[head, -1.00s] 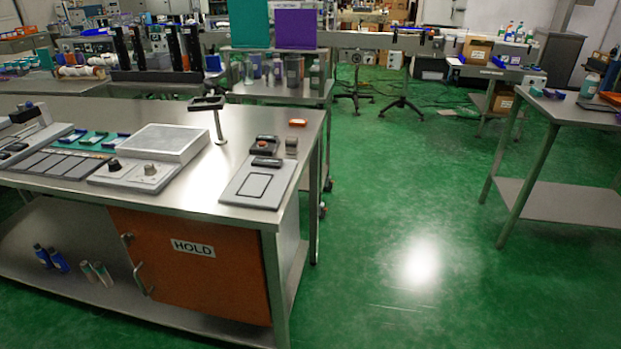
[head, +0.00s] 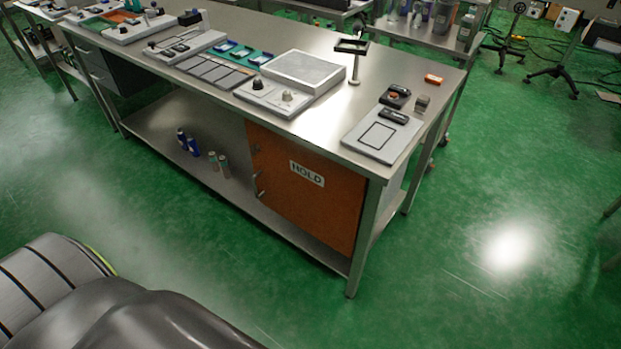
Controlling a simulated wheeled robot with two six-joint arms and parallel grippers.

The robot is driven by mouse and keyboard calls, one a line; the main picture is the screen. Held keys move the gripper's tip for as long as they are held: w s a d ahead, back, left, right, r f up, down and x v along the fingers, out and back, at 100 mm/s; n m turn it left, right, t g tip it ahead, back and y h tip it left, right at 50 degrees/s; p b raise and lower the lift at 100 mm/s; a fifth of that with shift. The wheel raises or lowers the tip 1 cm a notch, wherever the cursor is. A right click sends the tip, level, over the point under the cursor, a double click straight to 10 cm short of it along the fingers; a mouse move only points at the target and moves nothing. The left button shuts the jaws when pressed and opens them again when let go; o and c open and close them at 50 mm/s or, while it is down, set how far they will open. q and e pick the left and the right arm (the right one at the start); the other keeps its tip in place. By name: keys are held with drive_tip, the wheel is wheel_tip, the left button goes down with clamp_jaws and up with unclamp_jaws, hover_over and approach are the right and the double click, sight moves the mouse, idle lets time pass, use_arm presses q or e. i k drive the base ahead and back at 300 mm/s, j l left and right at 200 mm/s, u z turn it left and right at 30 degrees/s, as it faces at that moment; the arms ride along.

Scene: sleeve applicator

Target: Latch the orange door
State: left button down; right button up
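The orange door (head: 304,200) is on the cabinet under the right end of the steel bench in the head view. It bears a white HOLD label (head: 307,173). A metal handle (head: 258,172) is at the door's left edge. The door looks flush or nearly flush with the cabinet front. I cannot tell whether it is latched, and no latch detail is clear at this size. Neither of my grippers is in view.
The steel bench (head: 330,110) carries a grey balance-like device (head: 290,80), a small stand (head: 352,60) and a flat pad (head: 382,134). Small bottles (head: 188,143) stand on the lower shelf left of the door. The green floor before the bench is clear.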

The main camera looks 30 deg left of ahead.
sight(255, 147)
drive_tip(key=j+u, duration=0.15)
drive_tip(key=u, duration=0.25)
drive_tip(key=i+j+u, duration=0.1)
drive_tip(key=u, duration=0.35)
drive_tip(key=i+j+u, duration=0.1)
drive_tip(key=u, duration=0.3)
